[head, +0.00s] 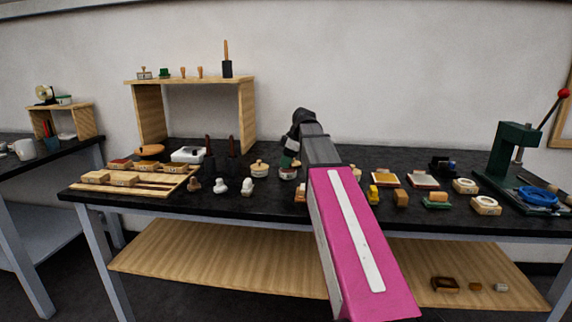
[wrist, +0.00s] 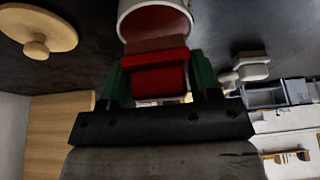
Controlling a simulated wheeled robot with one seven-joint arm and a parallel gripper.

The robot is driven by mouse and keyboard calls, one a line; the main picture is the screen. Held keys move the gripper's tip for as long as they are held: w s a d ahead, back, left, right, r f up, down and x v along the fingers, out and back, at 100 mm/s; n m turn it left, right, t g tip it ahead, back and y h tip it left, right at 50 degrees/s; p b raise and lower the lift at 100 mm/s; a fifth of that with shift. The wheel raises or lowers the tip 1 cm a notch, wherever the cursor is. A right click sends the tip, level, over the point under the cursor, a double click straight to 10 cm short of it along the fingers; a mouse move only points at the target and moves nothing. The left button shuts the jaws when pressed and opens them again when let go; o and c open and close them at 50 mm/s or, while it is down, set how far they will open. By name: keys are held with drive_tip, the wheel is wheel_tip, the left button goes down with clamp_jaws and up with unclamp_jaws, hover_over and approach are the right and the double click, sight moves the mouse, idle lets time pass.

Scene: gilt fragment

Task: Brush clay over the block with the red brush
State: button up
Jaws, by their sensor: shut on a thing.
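My gripper (wrist: 159,78) has green fingers, shut on a red block-shaped piece (wrist: 158,79) with a brownish strip along its far edge, which looks like the red brush. A round white pot (wrist: 126,22) with red inside lies just beyond the strip in the wrist view; I cannot tell whether they touch. In the head view my gripper (head: 291,160) is over the black table, at a small pot (head: 287,174), and the brush is too small to make out. Several wooden blocks stand on the table, one at the right (head: 401,197); which is the task's block is unclear.
A pot with a wooden knobbed lid (head: 259,170) stands left of my gripper. White-bodied stamps (head: 220,187) stand nearer the front edge. A slatted board (head: 130,181) with blocks is at left. A green press (head: 510,150) stands at right. My pink arm hides the table's middle.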

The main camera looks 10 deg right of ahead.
drive_tip(key=shift+r, duration=2.7)
